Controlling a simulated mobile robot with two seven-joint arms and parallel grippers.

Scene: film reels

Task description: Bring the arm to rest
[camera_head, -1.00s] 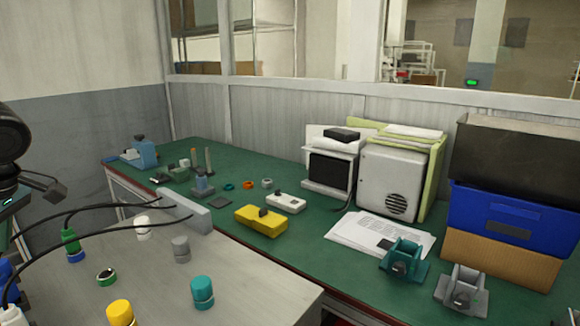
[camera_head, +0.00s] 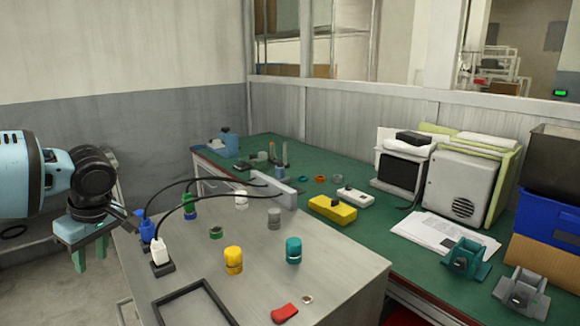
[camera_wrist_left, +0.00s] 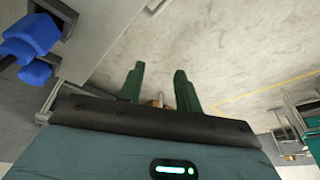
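My left gripper (camera_head: 91,257) hangs at the left of the head view, beside the left edge of the grey table. Its green fingers point down. In the left wrist view the two fingers (camera_wrist_left: 159,72) stand apart with bare pale floor beyond them. A small post shows near their base; I cannot tell what it is. The gripper holds no film reel or other object that I can see. My right gripper is in neither view.
The grey table (camera_head: 215,265) bears a white plug (camera_head: 160,251), a blue plug (camera_head: 147,230), a yellow canister (camera_head: 233,260), a teal canister (camera_head: 293,250) and a red item (camera_head: 284,313). A green bench (camera_head: 340,235) runs behind. The floor left of the table looks clear.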

